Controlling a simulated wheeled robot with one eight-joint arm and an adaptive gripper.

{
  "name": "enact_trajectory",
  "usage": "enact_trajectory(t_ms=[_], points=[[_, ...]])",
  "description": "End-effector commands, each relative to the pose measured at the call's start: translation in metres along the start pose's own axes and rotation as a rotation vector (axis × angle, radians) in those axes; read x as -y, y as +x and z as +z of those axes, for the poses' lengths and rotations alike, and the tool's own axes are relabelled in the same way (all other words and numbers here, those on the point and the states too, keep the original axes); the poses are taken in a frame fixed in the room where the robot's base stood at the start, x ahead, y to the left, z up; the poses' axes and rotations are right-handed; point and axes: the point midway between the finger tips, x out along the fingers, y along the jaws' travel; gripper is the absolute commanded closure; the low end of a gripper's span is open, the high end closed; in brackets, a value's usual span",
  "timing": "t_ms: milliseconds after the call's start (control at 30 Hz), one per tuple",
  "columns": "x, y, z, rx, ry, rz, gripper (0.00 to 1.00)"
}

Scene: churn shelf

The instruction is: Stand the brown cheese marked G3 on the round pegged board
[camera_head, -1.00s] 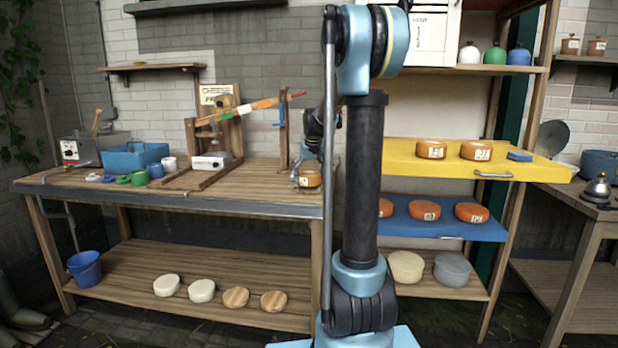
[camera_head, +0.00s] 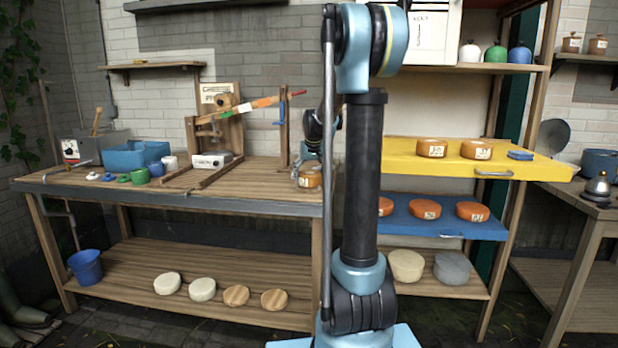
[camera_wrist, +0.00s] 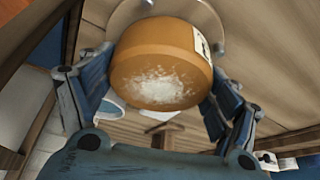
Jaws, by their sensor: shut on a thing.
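A round orange-brown cheese (camera_wrist: 160,62) with a whitish patch and a white label fills the top middle of the wrist view. The label is seen edge-on and I cannot read its mark. My gripper (camera_wrist: 158,95) is shut on this cheese, with a blue finger on each side. A pale round board (camera_wrist: 122,22) with small pegs shows behind the cheese, mostly hidden by it. I cannot tell whether the cheese touches it. In the head view the cheese (camera_head: 311,181) is at the right end of the workbench, and my arm partly covers this area.
The wooden workbench (camera_head: 250,178) holds a press (camera_head: 228,120), a blue tub (camera_head: 135,157) and small cups to the left. At right, a yellow shelf (camera_head: 405,155) and a blue shelf (camera_head: 455,226) carry more orange cheeses. Pale cheeses sit on the lower bench shelf (camera_head: 130,265).

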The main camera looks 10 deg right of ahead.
Motion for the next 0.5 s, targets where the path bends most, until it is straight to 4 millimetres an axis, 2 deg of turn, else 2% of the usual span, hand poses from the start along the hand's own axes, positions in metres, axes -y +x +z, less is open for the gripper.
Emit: enact_trajectory(t_ms=[300, 333, 400, 500], points=[[-0.0003, 0.0017, 0.0005, 0.0, 0.0, 0.0, 0.56], [-0.0003, 0.0017, 0.0005, 0.0, 0.0, 0.0, 0.16], [-0.0004, 0.0017, 0.0006, 0.0, 0.0, 0.0, 0.0], [-0.0004, 0.0018, 0.0006, 0.0, 0.0, 0.0, 0.0]])
